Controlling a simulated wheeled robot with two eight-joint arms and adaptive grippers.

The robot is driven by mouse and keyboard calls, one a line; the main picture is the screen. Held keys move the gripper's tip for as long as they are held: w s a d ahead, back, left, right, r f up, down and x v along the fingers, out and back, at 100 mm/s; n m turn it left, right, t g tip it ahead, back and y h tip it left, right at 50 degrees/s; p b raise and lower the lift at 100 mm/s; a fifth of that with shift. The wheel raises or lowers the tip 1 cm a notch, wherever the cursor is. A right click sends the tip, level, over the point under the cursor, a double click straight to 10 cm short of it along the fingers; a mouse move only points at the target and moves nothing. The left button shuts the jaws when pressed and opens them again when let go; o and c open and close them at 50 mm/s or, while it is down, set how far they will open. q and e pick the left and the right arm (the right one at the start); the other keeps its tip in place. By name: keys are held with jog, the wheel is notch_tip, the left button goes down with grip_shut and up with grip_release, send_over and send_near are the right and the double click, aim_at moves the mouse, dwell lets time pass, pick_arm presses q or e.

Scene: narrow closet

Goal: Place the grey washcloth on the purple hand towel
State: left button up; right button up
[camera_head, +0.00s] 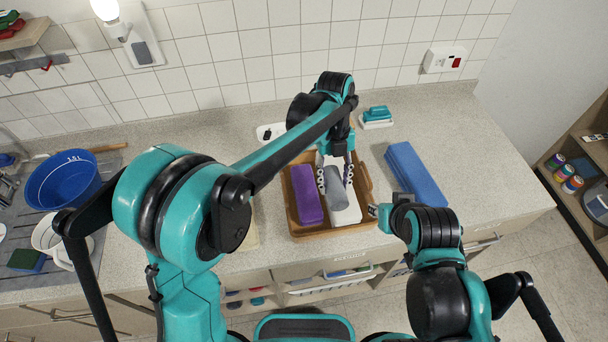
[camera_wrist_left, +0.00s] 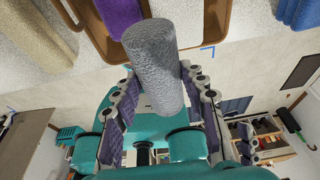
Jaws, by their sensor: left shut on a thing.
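The grey washcloth (camera_head: 334,190) is a rolled cylinder. My left gripper (camera_head: 335,172) is shut on it, with one finger on each side, over the right part of a brown tray (camera_head: 319,234). The grey washcloth also shows in the left wrist view (camera_wrist_left: 152,62), sticking out past the fingers (camera_wrist_left: 158,98). The purple hand towel (camera_head: 307,193) lies folded in the tray's left part, just left of the washcloth, and shows at the top of the left wrist view (camera_wrist_left: 120,14). My right gripper (camera_head: 380,211) is by the tray's right front corner; its jaw state is unclear.
A white folded cloth (camera_head: 346,212) lies in the tray under the washcloth. A blue towel (camera_head: 415,175) lies right of the tray, and a teal-handled brush (camera_head: 376,117) behind it. A blue basin (camera_head: 64,181) stands far left. The counter's right end is clear.

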pick_arm(q)
jog(key=w+a+f, duration=0.3)
jog(key=w, duration=0.1)
jog(key=w+a+f+b, duration=0.1)
jog(key=w+a+f, duration=0.2)
jog(key=a, duration=0.1)
jog(key=shift+w+a+f, duration=0.15)
jog(key=shift+w+f, duration=0.05)
jog(key=shift+w, duration=0.15)
notch_tip(320, 180, down, 4)
jog(key=shift+f+b, duration=0.1)
jog(key=shift+b, duration=0.5)
jog(key=o, duration=1.1)
